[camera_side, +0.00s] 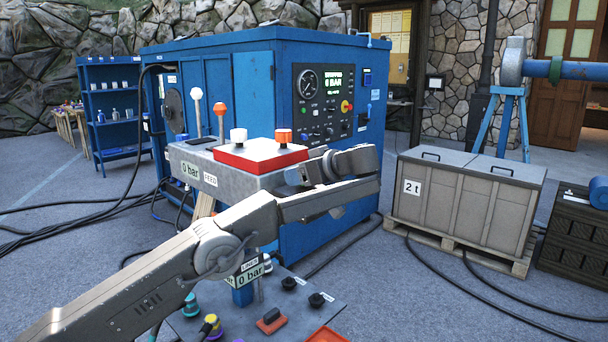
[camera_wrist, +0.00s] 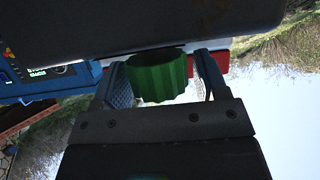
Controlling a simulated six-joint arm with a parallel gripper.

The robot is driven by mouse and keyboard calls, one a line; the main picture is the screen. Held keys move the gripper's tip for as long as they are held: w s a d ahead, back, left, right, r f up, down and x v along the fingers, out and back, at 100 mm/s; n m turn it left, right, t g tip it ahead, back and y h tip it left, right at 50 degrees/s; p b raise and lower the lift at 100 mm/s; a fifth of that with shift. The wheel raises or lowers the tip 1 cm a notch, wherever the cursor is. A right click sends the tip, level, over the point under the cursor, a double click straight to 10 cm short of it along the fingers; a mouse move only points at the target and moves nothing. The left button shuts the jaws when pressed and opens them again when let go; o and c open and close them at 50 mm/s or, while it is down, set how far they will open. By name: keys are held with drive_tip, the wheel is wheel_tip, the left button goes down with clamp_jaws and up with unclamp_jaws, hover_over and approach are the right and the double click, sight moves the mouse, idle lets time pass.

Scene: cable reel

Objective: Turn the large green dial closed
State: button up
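The large green dial (camera_wrist: 158,77), ribbed around its side, shows in the wrist view between the two fingers of my gripper (camera_wrist: 163,68). The left finger is against or very near its edge. A narrow gap shows between the dial and the right finger, so my gripper looks open around it. In the side view I cannot make out the dial; my arm's end is beside the grey control box (camera_side: 225,177) and likely hides it. The dial's face and any marking of its position are hidden.
A red plate (camera_side: 240,160) with a white knob (camera_side: 238,137) and an orange knob (camera_side: 284,136) tops the box. Two levers rise behind it. A blue cabinet (camera_side: 215,75) stands behind. A lower panel (camera_side: 305,292) carries buttons. A 2 t crate (camera_side: 465,205) stands right.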

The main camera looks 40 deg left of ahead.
drive_tip(key=shift+o, duration=0.6)
drive_tip(key=shift+m+t, duration=0.6)
drive_tip(key=shift+t, duration=0.1)
